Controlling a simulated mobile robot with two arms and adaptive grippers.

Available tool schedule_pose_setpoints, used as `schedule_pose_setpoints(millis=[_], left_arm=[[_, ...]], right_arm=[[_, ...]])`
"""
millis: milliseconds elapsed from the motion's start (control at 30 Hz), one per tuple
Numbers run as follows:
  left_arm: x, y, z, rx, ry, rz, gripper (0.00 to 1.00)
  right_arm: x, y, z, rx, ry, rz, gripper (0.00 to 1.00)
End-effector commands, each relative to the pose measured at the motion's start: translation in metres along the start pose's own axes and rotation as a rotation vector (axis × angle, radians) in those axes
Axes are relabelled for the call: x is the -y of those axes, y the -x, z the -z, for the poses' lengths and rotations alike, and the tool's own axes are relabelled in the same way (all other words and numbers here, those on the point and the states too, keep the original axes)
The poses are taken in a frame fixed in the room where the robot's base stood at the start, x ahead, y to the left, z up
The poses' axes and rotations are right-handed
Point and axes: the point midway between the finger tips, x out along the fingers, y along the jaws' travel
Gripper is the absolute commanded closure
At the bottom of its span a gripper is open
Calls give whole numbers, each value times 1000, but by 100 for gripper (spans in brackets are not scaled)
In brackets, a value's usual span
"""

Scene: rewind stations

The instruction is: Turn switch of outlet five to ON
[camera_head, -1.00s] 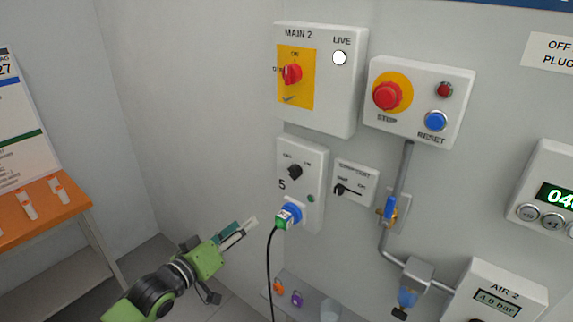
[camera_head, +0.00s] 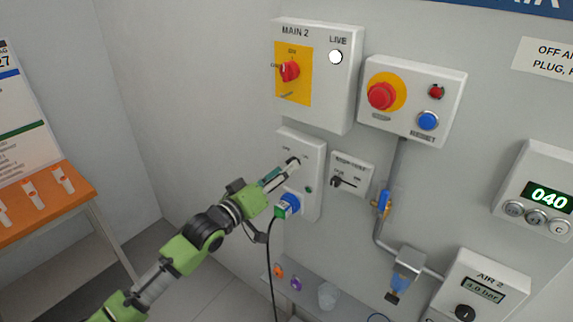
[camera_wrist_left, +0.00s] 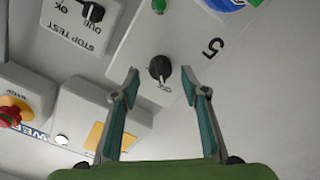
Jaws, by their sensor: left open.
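The outlet five box (camera_head: 314,160) is a pale panel on the wall below the MAIN 2 box. Its black rotary switch (camera_wrist_left: 160,68) shows in the left wrist view, with the mark "5" beside it. My left gripper (camera_wrist_left: 162,78) is open, with one finger on each side of the switch in that view; whether they touch it I cannot tell. In the head view the left gripper (camera_head: 284,172) reaches the box and partly covers the switch area. A blue plug with a green part (camera_head: 286,206) sits in the socket below, its black cable hanging down. My right gripper is not in view.
The MAIN 2 box (camera_head: 340,90) with a red switch is above, and the STOP/RESET box (camera_head: 452,100) is to its right. A small stop test panel (camera_head: 352,164) is close on the right. An orange-topped table (camera_head: 40,218) stands at the left.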

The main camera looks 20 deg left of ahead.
Motion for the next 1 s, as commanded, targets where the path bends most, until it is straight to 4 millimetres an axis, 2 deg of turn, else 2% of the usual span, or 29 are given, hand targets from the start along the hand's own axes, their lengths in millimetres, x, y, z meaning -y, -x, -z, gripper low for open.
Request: schedule_pose_setpoints(millis=[200,500,533,667,1000], left_arm=[[0,-18,0,0,0,-1,59],[0,-20,-1,0,-1,0,59],[0,-20,-1,0,0,0,64],[0,-20,0,0,0,0,97],[0,-20,0,0,-24,1,97]], right_arm=[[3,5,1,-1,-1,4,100],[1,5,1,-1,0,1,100],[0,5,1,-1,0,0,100],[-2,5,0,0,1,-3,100],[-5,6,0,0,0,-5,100]])
